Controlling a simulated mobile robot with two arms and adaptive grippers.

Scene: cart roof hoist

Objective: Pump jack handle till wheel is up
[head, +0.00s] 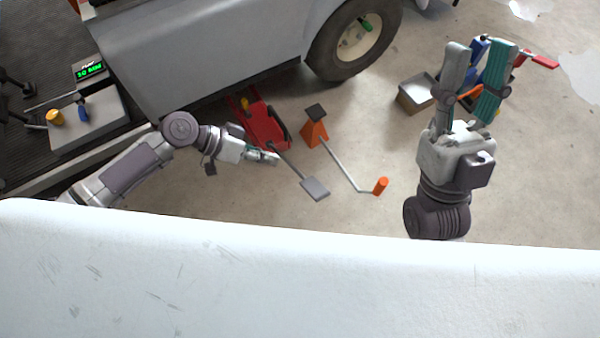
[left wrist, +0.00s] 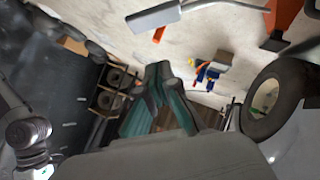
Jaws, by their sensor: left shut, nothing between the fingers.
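The red jack (head: 268,128) lies on the floor at the vehicle's side. Its thin handle runs down right to a flat grey pad (head: 315,188); a grey pad and rod also show at the top of the left wrist view (left wrist: 155,15). My left gripper (head: 274,159) is shut and empty, just left of the handle; whether it touches is unclear. Its closed fingers also show in the left wrist view (left wrist: 160,72). The wheel (head: 345,48) is on the vehicle; whether it touches the floor is unclear. My right gripper (head: 481,55) is open and empty at the right.
An orange stand (head: 313,132) is beside the jack, with a bent rod ending in an orange grip (head: 380,186). A box (head: 413,97) and coloured tools lie behind my right gripper. A bench (head: 95,130) with a green-lit display is at the left.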

